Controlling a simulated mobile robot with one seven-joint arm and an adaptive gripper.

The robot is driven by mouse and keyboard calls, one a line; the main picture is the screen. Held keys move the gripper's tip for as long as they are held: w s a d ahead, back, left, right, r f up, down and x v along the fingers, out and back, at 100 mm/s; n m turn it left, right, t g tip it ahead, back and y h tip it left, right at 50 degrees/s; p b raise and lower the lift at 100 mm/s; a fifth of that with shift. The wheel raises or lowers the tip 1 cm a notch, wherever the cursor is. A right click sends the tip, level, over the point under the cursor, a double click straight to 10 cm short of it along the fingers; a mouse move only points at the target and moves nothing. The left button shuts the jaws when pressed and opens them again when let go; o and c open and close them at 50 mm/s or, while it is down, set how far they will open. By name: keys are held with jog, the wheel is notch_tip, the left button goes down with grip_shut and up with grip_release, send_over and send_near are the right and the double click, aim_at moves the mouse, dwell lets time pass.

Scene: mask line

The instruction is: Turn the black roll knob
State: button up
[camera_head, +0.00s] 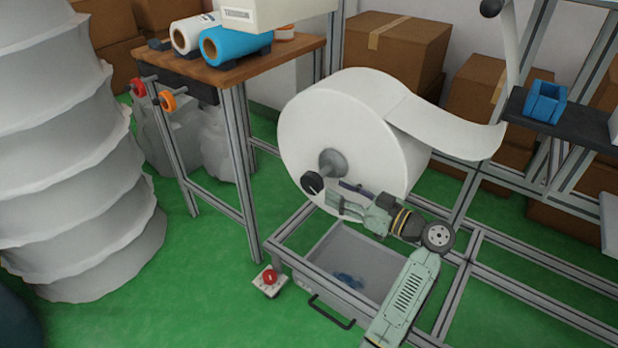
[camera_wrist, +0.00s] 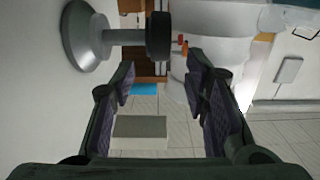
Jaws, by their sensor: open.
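The black roll knob (camera_head: 312,183) sits at the end of a short shaft on a grey hub (camera_head: 332,163) at the centre of the big white roll (camera_head: 308,125). In the wrist view the knob (camera_wrist: 158,36) is at the top middle, with its shaft and grey disc (camera_wrist: 84,36) to its left. My gripper (camera_head: 342,196) is just right of and below the knob in the head view. Its fingers (camera_wrist: 166,86) are apart and nothing is between them. The knob lies beyond the fingertips and does not appear to be touched.
The white roll hangs on a metal frame (camera_head: 452,310), with a grey bin (camera_head: 345,262) below it. A red button box (camera_head: 270,280) stands at the frame's left corner. A wooden-topped table (camera_head: 300,46) is behind left. Green floor (camera_head: 190,300) is clear at the lower left.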

aim_at(320, 183)
jog(key=p+x, duration=0.1)
jog(key=x, duration=0.8)
jog(key=shift+c, duration=0.3)
jog(key=shift+s, duration=0.1)
grip_shut()
